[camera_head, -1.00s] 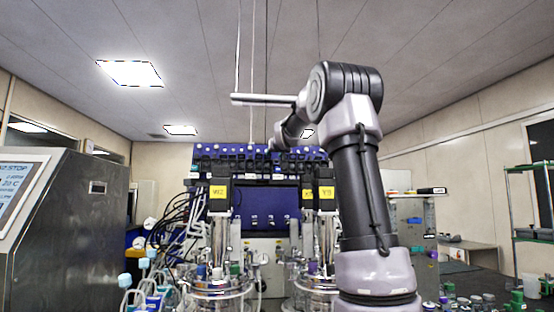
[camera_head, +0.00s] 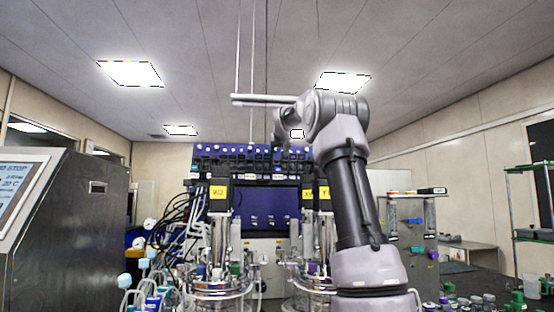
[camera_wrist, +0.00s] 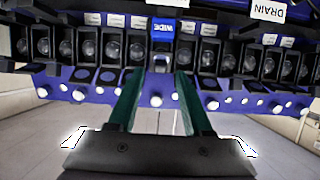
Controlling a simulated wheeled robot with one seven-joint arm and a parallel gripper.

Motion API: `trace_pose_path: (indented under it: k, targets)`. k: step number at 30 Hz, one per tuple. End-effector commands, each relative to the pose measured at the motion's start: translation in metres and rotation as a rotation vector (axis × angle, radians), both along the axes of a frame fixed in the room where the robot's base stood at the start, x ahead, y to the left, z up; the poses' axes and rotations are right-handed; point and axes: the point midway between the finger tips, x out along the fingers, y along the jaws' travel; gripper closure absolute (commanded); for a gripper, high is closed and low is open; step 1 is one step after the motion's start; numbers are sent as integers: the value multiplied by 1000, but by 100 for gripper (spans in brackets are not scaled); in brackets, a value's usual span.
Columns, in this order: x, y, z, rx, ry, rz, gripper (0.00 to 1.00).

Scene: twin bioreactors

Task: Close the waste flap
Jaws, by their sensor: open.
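I cannot pick out the waste flap for certain in either view. In the wrist view, a row of dark round-faced fittings (camera_wrist: 88,45) crosses the picture under small white labels. Contact with the row cannot be told. In the head view my arm hides the gripper.
Two glass vessels, left (camera_head: 222,285) and right (camera_head: 312,280), stand before the blue panel (camera_head: 265,208). A steel cabinet (camera_head: 75,235) with a screen fills the left. Tubing crowds the left vessel. A grey cabinet (camera_head: 410,240) stands right. Space above is free.

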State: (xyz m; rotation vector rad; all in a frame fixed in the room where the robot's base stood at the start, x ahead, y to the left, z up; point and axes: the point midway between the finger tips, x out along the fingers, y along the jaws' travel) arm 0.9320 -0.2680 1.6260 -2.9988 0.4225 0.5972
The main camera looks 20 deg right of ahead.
Motion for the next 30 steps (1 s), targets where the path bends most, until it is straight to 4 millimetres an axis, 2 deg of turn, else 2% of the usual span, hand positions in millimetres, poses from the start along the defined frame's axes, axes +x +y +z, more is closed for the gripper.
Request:
trace_pose_path:
  k: [6,15,19,30]
  targets:
    - [17,-5,-7,-1,0,0,50]
    - [19,-5,-8,-1,-1,0,50]
    - [19,-5,-8,0,-1,0,100]
    - [18,-5,-9,-12,-37,0,100]
